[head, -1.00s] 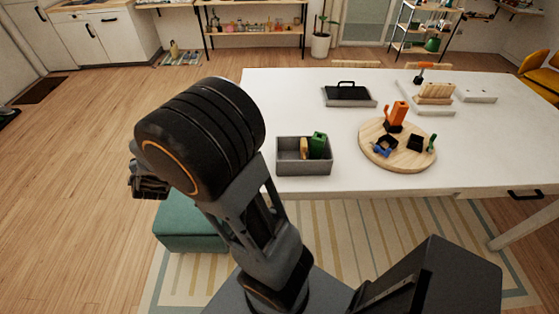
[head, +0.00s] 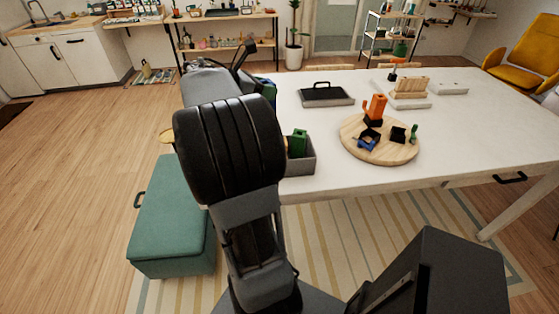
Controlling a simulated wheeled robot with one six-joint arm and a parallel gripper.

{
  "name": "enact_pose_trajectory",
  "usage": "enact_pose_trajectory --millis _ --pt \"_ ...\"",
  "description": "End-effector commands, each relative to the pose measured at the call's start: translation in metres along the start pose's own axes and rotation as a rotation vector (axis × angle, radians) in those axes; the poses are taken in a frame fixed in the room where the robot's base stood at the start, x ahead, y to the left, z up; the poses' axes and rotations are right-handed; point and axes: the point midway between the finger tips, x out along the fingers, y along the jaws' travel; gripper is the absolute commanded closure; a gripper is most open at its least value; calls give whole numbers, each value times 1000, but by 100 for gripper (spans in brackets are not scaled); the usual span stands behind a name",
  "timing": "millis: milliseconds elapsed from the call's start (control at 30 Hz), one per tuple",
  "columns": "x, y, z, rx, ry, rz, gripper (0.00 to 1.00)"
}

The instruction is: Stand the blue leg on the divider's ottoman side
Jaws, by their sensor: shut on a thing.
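A grey box (head: 302,169) stands at the table's near left edge, with a green block (head: 299,142) in it; my arm hides its left part, and I cannot make out the divider. The teal ottoman (head: 172,222) is on the floor to the left. My gripper (head: 246,62) is raised beyond my forearm, left of the table, and is mostly hidden. A dark blue and green patch (head: 268,89) shows beside it, apparently the held thing; its shape is hidden. Another small blue piece (head: 368,141) lies on the round wooden board (head: 380,157).
The board also carries an orange piece (head: 376,107), a black block (head: 398,135) and a small green piece (head: 413,133). A black-handled tray (head: 326,95) and a wooden rack (head: 410,88) stand farther back. The table's right part is clear.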

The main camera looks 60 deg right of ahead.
Motion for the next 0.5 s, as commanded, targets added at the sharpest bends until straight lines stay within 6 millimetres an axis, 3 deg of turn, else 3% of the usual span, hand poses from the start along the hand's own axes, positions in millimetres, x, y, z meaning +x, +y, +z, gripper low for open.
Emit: enact_pose_trajectory --millis 500 --pt "47 -3 -104 1 0 -16 84"
